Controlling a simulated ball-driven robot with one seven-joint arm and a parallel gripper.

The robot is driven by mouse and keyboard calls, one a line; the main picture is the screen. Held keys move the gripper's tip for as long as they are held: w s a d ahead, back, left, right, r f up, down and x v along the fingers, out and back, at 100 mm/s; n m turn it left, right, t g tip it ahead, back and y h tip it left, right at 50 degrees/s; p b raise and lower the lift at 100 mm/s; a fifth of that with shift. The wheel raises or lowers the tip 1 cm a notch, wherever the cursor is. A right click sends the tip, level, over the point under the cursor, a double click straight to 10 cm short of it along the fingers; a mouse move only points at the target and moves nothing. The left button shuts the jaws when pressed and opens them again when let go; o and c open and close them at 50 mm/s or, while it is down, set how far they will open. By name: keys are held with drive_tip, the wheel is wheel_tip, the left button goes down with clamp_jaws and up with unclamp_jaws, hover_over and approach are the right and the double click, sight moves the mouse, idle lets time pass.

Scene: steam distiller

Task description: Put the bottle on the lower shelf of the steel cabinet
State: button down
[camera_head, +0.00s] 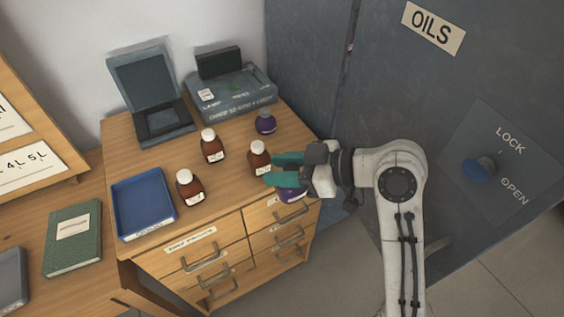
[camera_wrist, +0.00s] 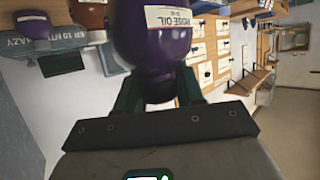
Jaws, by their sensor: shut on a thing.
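A purple bottle labelled "ROSE OIL" (camera_wrist: 165,30) is held between the fingers of my gripper in the wrist view. In the head view my gripper (camera_head: 283,178), with green fingers, is at the right front edge of the wooden drawer unit, and the purple bottle (camera_head: 292,196) shows partly beneath the fingers. I cannot tell whether it touches the top. The grey steel cabinet (camera_head: 400,80) stands at the right, with an "OILS" sign (camera_head: 433,27) and a blue knob (camera_head: 478,169) beside "LOCK" and "OPEN". Its front looks closed, and no shelf is visible.
A brown bottle (camera_head: 259,160) stands close left of my gripper. Two more brown bottles (camera_head: 212,147) (camera_head: 189,188) and another purple bottle (camera_head: 265,122) stand on the drawer unit. A blue tray (camera_head: 130,192) is at left; a box (camera_head: 232,96) is behind. Floor shows before the cabinet.

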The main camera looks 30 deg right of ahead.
drive_tip(key=s+f+m+t+h, duration=0.1)
drive_tip(key=f+m+h, duration=0.3)
drive_tip(key=f, duration=1.1)
drive_tip(key=s+d+f+m+t+h, duration=0.1)
drive_tip(key=s+f+m+t+h, duration=0.1)
drive_tip(key=f, duration=1.4)
drive_tip(key=s+m+h, duration=0.1)
drive_tip(key=m+h, duration=0.1)
drive_tip(key=h, duration=0.1)
drive_tip(key=shift+d+f+m+t, duration=0.2)
drive_tip(key=shift+m+t, duration=0.1)
drive_tip(key=shift+m, duration=0.1)
drive_tip(key=shift+a+r, duration=0.1)
drive_tip(key=shift+a, duration=0.05)
